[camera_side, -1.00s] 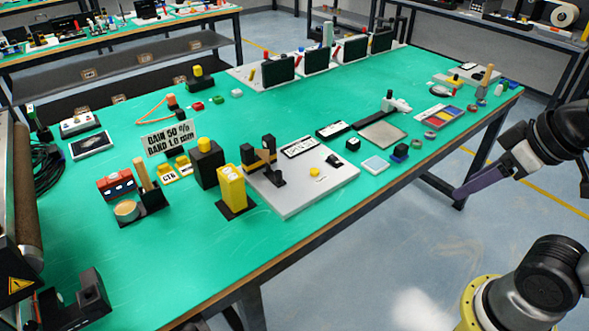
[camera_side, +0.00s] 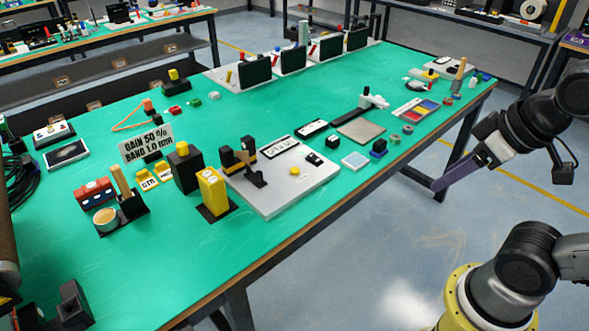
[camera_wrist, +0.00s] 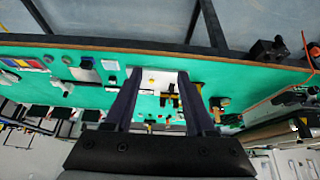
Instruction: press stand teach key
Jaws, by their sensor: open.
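A light grey plate (camera_side: 268,204) lies near the table's front edge in the side view. It carries a black stand (camera_side: 242,162), a white label, a round yellow button (camera_side: 295,171) and a small black switch (camera_side: 314,158). I cannot read which part is the teach key. My gripper (camera_side: 436,186), with dark purple fingers, hangs beyond the table's right front edge, well apart from the plate. In the wrist view my gripper (camera_wrist: 159,75) is open and empty. The plate (camera_wrist: 150,78) shows in the distance between its fingers, partly hidden by them.
A yellow block (camera_side: 211,190) and a black box with a yellow button (camera_side: 185,167) stand left of the plate. A sign (camera_side: 146,143) stands behind them. A bare metal square (camera_side: 362,131) and small blocks lie to the right. The green table (camera_side: 130,285) has clear room at front left.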

